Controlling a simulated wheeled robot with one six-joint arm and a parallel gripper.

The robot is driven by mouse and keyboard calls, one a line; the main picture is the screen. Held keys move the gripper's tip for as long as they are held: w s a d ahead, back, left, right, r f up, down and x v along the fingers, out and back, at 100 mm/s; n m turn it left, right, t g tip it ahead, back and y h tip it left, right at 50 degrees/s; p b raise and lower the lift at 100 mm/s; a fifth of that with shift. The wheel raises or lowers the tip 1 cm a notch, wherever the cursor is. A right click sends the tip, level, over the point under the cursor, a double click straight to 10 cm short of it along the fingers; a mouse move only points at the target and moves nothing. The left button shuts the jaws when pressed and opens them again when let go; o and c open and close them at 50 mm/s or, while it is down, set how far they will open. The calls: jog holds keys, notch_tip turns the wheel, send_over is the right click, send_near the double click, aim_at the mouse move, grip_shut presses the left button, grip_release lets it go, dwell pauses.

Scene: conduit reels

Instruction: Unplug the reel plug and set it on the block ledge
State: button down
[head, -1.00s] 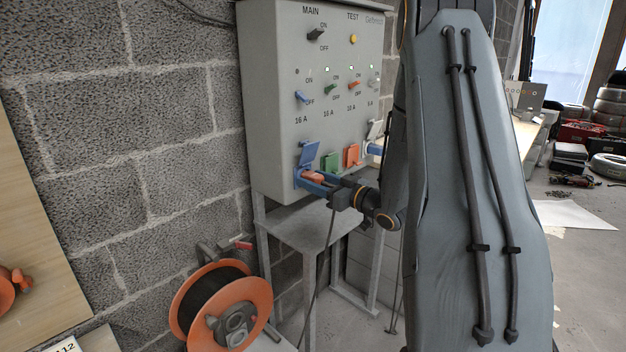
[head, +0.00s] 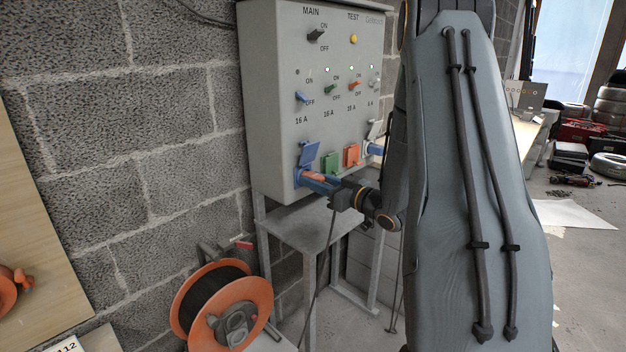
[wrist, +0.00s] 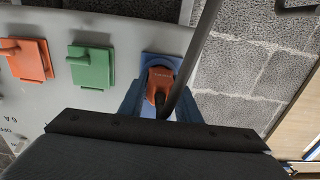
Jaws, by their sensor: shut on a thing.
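My gripper (head: 320,182) is shut on the orange reel plug (head: 314,176), at the blue socket (head: 299,178) low on the grey panel. The socket's blue lid (head: 309,156) is raised. In the wrist view, the plug (wrist: 160,82) is between my blue fingers, in front of the blue socket (wrist: 160,60). I cannot tell how deep it sits in the socket. A dark cable (head: 318,275) hangs from the plug. The orange reel (head: 258,286) stands on the floor below. Pale blocks (head: 368,250) show behind the stand; I cannot tell whether they are the ledge.
A green cover (head: 331,162) and an orange cover (head: 352,155) are right of the socket. The panel's metal stand (head: 300,225) has a flat shelf below it. A block wall (head: 170,150) is on the left. My arm hides much of the right.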

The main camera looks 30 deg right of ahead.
jog(key=shift+p+v, duration=1.2)
jog(key=shift+v, duration=1.7)
